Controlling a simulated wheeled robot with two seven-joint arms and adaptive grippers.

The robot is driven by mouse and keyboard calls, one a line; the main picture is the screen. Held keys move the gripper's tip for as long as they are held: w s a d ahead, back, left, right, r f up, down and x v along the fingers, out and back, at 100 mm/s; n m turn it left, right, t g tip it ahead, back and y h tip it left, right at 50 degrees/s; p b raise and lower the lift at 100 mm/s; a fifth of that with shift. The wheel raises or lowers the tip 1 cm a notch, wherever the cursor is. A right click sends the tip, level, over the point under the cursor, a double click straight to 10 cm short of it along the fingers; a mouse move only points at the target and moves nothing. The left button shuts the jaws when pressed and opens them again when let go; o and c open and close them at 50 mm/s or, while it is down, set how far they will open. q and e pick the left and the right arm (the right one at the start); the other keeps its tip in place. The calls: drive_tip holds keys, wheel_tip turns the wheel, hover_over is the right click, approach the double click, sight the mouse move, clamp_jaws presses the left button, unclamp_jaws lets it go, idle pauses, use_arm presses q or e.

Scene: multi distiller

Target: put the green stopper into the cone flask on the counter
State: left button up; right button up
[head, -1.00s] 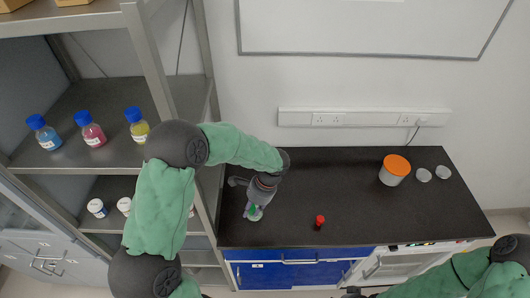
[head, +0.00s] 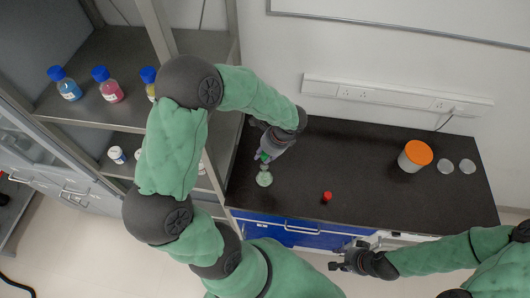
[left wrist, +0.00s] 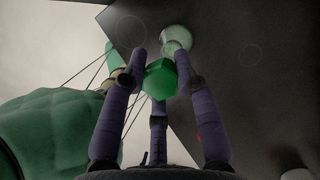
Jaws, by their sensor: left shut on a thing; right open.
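The green stopper (left wrist: 160,78) is held between the fingertips of my left gripper (left wrist: 160,66), which is shut on it. It also shows small in the head view (head: 264,156). The clear cone flask (head: 264,179) stands on the black counter (head: 380,195) near its front left edge. It also shows in the left wrist view (left wrist: 176,38), just beyond the stopper. The stopper is outside the flask, on its far side in the head view; the exact gap is hard to tell. My right gripper (head: 336,264) is open and empty, in front of the counter.
A small red object (head: 327,197) stands on the counter right of the flask. An orange-lidded tub (head: 415,156) and two pale round dishes (head: 456,166) are at the right. A shelf with bottles (head: 108,86) stands left. The middle of the counter is clear.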

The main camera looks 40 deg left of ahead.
use_arm(q)
drive_tip(key=shift+w+f+b, duration=0.1)
drive_tip(key=shift+f+b, duration=1.5)
drive_tip(key=shift+f, duration=0.65)
drive_tip(key=shift+f+b, duration=0.35)
drive_tip(key=shift+f, duration=0.1)
drive_tip(key=o, duration=0.8)
drive_tip(key=shift+r, duration=0.1)
drive_tip(key=v, duration=1.2)
